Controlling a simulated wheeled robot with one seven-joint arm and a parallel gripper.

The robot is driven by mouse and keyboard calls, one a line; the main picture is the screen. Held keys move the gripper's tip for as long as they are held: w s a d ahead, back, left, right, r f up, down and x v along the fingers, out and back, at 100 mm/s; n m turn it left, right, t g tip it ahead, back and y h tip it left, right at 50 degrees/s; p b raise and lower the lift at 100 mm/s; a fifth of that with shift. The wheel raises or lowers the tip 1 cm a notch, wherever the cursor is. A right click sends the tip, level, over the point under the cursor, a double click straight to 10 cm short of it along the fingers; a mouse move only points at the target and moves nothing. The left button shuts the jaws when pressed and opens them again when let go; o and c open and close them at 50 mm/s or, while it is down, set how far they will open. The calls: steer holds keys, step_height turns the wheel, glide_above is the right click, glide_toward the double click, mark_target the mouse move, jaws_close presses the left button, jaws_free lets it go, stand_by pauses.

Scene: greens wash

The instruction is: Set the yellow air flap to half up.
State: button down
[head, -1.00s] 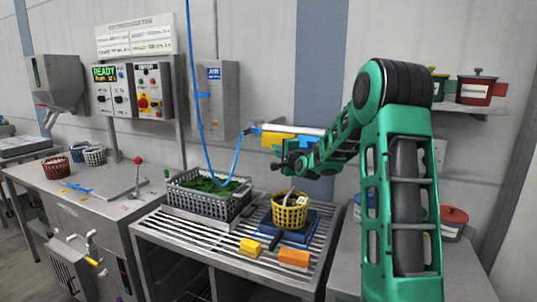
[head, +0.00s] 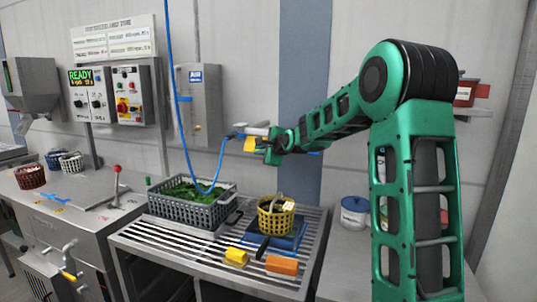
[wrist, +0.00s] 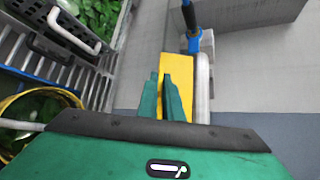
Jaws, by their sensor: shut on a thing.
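The yellow air flap (head: 249,144) is on the wall beside a short grey bar (head: 257,131) with a blue hose end. In the wrist view the flap (wrist: 178,68) is a yellow plate alongside the pale bar, with its lower part behind my fingers. My gripper (head: 267,148) is at the flap's right side in the head view. Its green fingers (wrist: 163,88) are close together and shut on the flap. My gripper covers part of the flap, so I cannot tell its exact angle.
A blue hose (head: 172,90) hangs in a loop left of the flap.

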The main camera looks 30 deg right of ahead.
steer(key=shift+s+f, duration=0.1)
steer(key=shift+f, duration=0.2)
steer(key=c, duration=2)
jaws_free()
steer(key=shift+o, duration=0.4)
steer(key=shift+r, duration=0.15)
steer(key=shift+r, duration=0.1)
steer(key=v, duration=1)
steer(key=shift+s, duration=0.25)
steer(key=s+f+n+g, duration=0.4)
steer(key=s+f+n, duration=0.1)
steer(key=s, duration=1.1)
steer(key=s+a+f+n+g, duration=0.1)
steer(key=s+f+n+g, duration=0.4)
steer(key=s, duration=1.1)
steer(key=s+a+f+n+g, duration=0.1)
steer(key=s+f+n+g, duration=0.4)
steer(key=s+f, duration=0.4)
steer(key=s, duration=0.7)
steer(key=shift+a+n, duration=0.25)
steer(key=shift+n, duration=0.15)
